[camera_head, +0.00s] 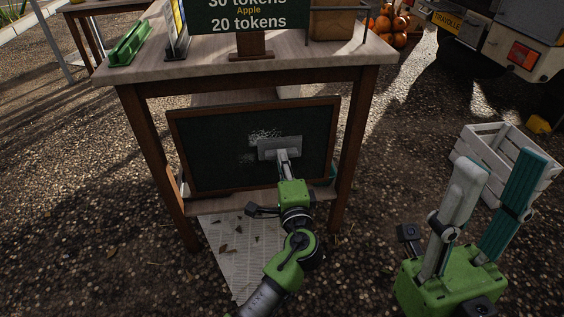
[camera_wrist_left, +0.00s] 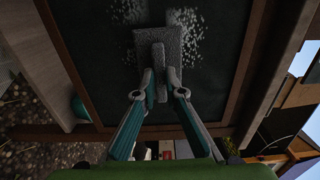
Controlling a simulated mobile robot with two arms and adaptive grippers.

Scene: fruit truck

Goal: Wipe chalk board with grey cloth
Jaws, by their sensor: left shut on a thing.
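The chalk board (camera_head: 215,165) has a dark green face and brown wooden frame, and leans upright beneath the table. White chalk smudges (camera_head: 262,135) show above and left of the cloth; they also show in the left wrist view (camera_wrist_left: 187,38). The grey cloth (camera_head: 268,149) looks like a flat rectangular pad with a raised grip. My left gripper (camera_head: 284,157) is shut on this grip, and the pad lies at the board's face in the left wrist view (camera_wrist_left: 144,46). Exact contact is hard to tell. My right gripper (camera_head: 500,168) is open and empty at the lower right.
The wooden table (camera_head: 210,65) stands over the board, its legs on both sides. A price sign (camera_head: 248,14) and a green tray (camera_head: 129,42) are on top. A white crate (camera_head: 478,150) stands at right. A pale sheet with leaves (camera_head: 235,245) lies on the gravel.

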